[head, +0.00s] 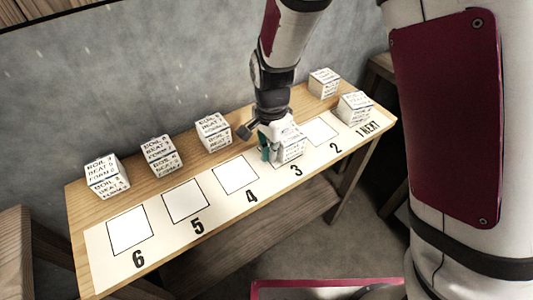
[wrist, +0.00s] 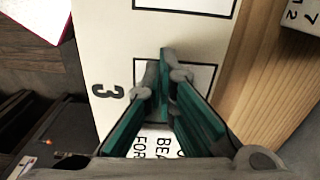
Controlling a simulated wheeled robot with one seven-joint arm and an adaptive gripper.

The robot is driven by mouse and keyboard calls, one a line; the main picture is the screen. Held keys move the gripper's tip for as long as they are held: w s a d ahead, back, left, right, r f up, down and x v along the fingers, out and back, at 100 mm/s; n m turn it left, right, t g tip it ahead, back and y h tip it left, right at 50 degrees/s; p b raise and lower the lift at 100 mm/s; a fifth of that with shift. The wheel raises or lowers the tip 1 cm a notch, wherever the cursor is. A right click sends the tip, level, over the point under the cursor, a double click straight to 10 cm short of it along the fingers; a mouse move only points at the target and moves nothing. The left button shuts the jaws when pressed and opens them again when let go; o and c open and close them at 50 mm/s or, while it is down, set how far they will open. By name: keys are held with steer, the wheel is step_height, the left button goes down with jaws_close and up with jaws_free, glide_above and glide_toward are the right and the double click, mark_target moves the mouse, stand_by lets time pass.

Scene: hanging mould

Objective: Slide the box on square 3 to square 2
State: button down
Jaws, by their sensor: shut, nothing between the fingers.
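The white lettered box (head: 290,150) is at square 3 on the white numbered strip (head: 208,215). In the wrist view, part of the box (wrist: 155,145) shows low in the picture behind the fingers, and bare paper of square 3 (wrist: 205,75) shows beyond them. My gripper (head: 267,152) is shut and empty, with green fingers (wrist: 165,75), low at the box's square-4 side. I cannot tell whether it touches the box. Square 2 (head: 320,131) is outlined and bare. The wrist and fingers hide part of the box and of square 3.
A box (head: 355,107) stands at square 1, with another box (head: 322,84) behind on the wood. Squares 4, 5 and 6 are bare. A grey wall is behind.

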steer(key=w+d, duration=0.2)
steer(key=d, duration=0.1)
steer(key=w+d, duration=0.2)
steer(key=d, duration=0.1)
steer(key=w+d, duration=0.3)
steer(key=shift+w, duration=0.1)
